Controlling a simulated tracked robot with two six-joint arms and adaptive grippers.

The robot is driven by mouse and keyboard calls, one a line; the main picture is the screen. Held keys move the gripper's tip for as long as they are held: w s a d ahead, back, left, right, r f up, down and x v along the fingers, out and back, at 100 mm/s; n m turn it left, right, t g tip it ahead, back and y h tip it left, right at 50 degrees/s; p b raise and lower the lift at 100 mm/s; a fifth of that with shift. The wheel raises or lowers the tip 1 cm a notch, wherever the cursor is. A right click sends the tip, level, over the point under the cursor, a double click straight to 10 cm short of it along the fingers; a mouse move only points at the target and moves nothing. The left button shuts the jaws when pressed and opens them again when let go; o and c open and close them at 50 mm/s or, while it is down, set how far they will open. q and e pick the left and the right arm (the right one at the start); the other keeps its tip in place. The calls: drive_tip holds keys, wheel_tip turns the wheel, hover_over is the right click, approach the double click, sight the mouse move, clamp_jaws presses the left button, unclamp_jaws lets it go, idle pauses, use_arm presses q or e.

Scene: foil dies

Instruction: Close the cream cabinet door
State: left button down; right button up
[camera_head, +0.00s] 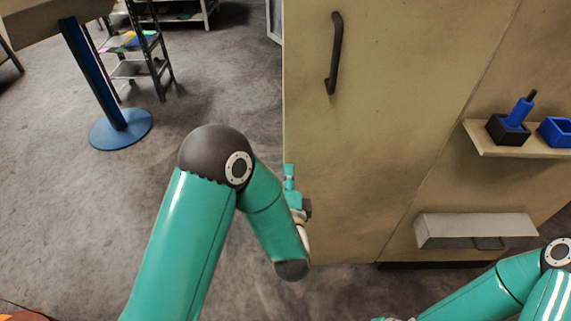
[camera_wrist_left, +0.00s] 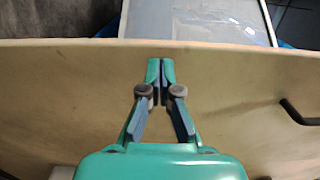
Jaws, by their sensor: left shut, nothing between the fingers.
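The cream cabinet door (camera_head: 370,130) fills the middle of the head view, with a dark bar handle (camera_head: 335,55) high on its face. Its free left edge is upright; a slanted seam on its right separates it from more cream cabinet front. My left gripper (camera_head: 290,170) is at the door's left edge, low on it, fingers pointing up in the picture. In the left wrist view the left gripper (camera_wrist_left: 160,68) is shut and empty, tips over the door face (camera_wrist_left: 70,100) close to its edge. Contact is unclear. My right gripper (camera_head: 392,319) barely shows at the bottom edge.
A shelf (camera_head: 535,147) on the right holds a blue-handled tool in a dark block (camera_head: 508,130) and a blue box (camera_head: 556,132). A pale drawer (camera_head: 470,230) sits below. A table with a round blue foot (camera_head: 120,130) stands left. Open grey floor lies left of the door.

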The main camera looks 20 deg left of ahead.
use_arm(q)
drive_tip(key=shift+x, duration=1.25)
